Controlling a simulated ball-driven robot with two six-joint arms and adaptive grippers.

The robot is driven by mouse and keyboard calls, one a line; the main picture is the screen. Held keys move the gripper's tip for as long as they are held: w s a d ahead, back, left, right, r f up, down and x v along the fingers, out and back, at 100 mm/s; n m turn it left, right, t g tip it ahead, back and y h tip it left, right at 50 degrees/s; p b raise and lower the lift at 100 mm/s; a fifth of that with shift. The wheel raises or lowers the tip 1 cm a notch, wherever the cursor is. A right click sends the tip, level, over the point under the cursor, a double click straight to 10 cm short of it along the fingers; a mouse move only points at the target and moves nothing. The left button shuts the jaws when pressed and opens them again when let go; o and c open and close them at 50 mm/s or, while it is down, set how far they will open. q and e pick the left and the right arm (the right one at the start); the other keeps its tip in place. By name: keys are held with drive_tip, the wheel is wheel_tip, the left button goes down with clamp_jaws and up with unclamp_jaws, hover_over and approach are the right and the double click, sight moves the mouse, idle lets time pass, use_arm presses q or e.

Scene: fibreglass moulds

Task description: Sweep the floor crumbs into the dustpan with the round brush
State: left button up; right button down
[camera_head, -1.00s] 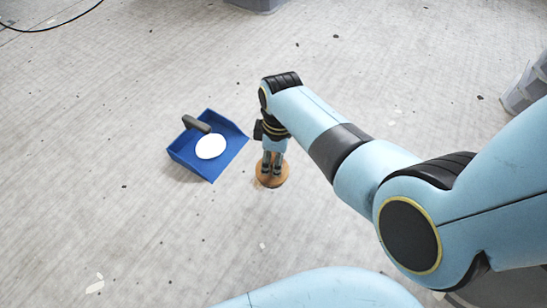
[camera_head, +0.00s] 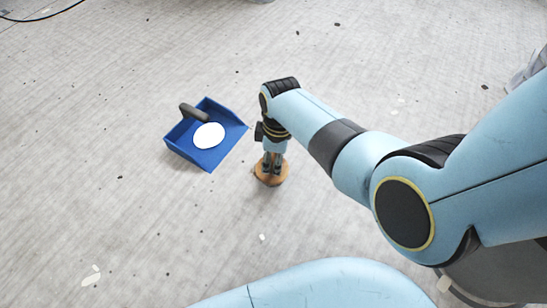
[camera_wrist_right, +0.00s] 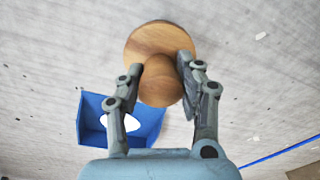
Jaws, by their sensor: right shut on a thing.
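The round wooden brush (camera_head: 271,179) stands at the floor just right of the dustpan, its base low and its knob hidden behind the fingers. My right gripper (camera_head: 272,165) points down and is shut on it. In the wrist view the brush (camera_wrist_right: 160,38) shows its round base and knob between the fingers. The blue dustpan (camera_head: 186,151) with a dark handle (camera_head: 194,112) lies on the floor, apart from the brush. A white round patch (camera_head: 208,135) shows in it. Small dark crumbs (camera_head: 120,177) are scattered over the floor. My left gripper is out of view.
Pale flecks (camera_head: 91,277) also lie on the grey floor. A black cable (camera_head: 45,17) lies at the top left, and a grey container (camera_head: 527,72) stands at the right edge. The floor left of the dustpan is open.

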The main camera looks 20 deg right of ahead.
drive_tip(key=shift+f, duration=0.25)
drive_tip(key=shift+f, duration=0.95)
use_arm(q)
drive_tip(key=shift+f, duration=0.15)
use_arm(e)
drive_tip(key=shift+w+a+f, duration=0.1)
drive_tip(key=shift+w+a, duration=0.8)
drive_tip(key=shift+w, duration=0.2)
drive_tip(key=shift+w+a, duration=0.85)
drive_tip(key=shift+w, duration=0.25)
